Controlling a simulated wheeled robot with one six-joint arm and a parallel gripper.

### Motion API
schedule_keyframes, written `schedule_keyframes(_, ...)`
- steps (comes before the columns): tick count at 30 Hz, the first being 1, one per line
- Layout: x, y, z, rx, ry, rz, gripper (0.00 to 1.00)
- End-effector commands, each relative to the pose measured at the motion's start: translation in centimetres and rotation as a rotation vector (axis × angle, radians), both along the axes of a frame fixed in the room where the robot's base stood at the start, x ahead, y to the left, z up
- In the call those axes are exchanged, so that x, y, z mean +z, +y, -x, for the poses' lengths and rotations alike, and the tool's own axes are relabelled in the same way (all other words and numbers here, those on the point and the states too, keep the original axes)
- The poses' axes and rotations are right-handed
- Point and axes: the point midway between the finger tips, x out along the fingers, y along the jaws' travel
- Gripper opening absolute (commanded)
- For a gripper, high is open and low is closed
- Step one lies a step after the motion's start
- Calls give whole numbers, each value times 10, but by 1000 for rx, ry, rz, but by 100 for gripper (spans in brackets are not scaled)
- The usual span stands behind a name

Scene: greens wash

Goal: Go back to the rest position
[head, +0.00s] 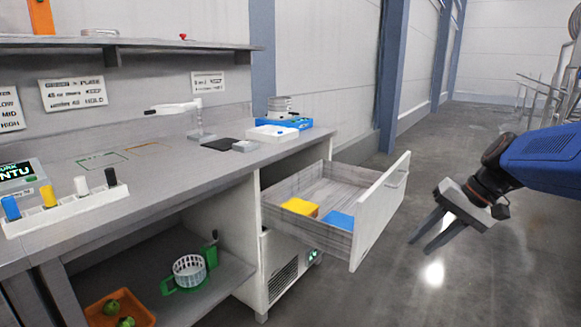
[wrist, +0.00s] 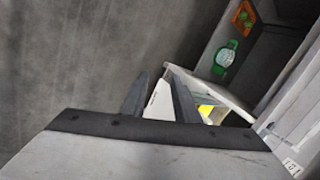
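My gripper (head: 434,232) is on the right in the head view, in the air to the right of the open drawer (head: 378,215). Its two dark fingers are apart with nothing between them, and they point down and left. In the wrist view the fingers of my gripper (wrist: 157,95) stand apart, with part of the drawer behind them. A yellow item (head: 300,207) and a blue item (head: 339,220) lie in the drawer.
The workbench (head: 190,172) holds a rack of coloured bottles (head: 66,207) and a blue tray (head: 284,122). A white basket (head: 189,270) and an orange tray (head: 120,308) sit on the lower shelf. The open drawer juts out between the bench and my arm. Floor beyond is clear.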

Motion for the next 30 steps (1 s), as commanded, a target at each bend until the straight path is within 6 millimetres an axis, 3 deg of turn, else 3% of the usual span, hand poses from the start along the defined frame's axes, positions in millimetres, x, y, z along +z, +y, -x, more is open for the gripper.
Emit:
schedule_keyframes(6,-17,27,60,58,-31,160,28)
schedule_keyframes(18,-58,39,153,156,-157,429,28)
schedule_keyframes(24,-75,35,181,195,-230,525,28)
schedule_keyframes(30,-84,32,192,213,-266,566,28)
